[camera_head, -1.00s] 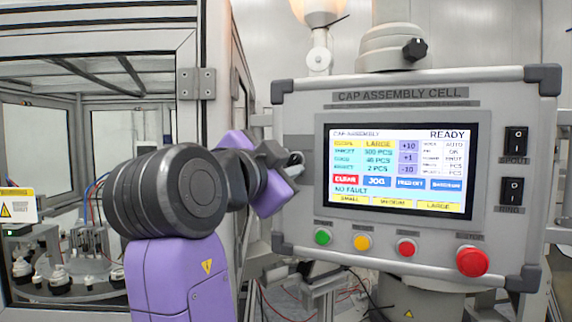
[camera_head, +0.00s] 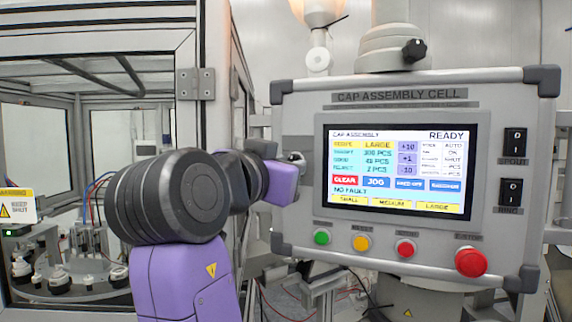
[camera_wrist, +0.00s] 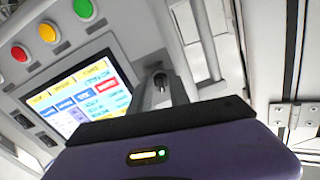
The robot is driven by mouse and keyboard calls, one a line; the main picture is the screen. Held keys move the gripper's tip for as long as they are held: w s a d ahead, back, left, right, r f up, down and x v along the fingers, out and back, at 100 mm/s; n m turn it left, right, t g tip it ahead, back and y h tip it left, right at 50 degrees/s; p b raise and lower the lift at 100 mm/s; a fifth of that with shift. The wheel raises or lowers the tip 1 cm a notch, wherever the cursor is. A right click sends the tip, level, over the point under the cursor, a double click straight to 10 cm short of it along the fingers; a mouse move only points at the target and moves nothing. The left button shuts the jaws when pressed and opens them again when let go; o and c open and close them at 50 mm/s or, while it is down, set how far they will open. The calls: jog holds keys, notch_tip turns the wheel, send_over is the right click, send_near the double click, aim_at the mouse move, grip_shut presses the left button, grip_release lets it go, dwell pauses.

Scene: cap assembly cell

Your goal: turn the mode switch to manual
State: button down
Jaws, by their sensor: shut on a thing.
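The control panel (camera_head: 400,105) has a lit screen (camera_head: 400,165), whose top right row appears to read AUTO. My gripper (camera_head: 295,157) is at the panel's left edge, left of the screen. In the wrist view my gripper (camera_wrist: 162,88) has its fingers shut around a small dark knob (camera_wrist: 159,78), which appears to be the mode switch. The knob is mostly covered by the fingers. Its pointer and its labels cannot be read.
Below the screen are a green button (camera_head: 321,237), a yellow button (camera_head: 362,242), a red button (camera_head: 405,248) and a larger red stop button (camera_head: 471,262). Two black rocker switches, one of them the upper switch (camera_head: 515,142), are on the right. A framed glass enclosure (camera_head: 100,25) stands left.

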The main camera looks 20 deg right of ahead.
jog(key=n, duration=0.5)
jog(key=n+p, duration=0.1)
jog(key=n, duration=0.5)
jog(key=shift+s+d+r, duration=0.1)
jog(key=shift+s+d, duration=0.05)
jog(key=shift+s, duration=0.05)
dwell(0.4)
jog(key=c, duration=1.3)
grip_release()
jog(key=shift+o, duration=0.2)
jog(key=b+v, duration=0.2)
jog(key=v, duration=0.5)
jog(key=shift+s+a+b, duration=0.3)
jog(key=shift+b, duration=0.05)
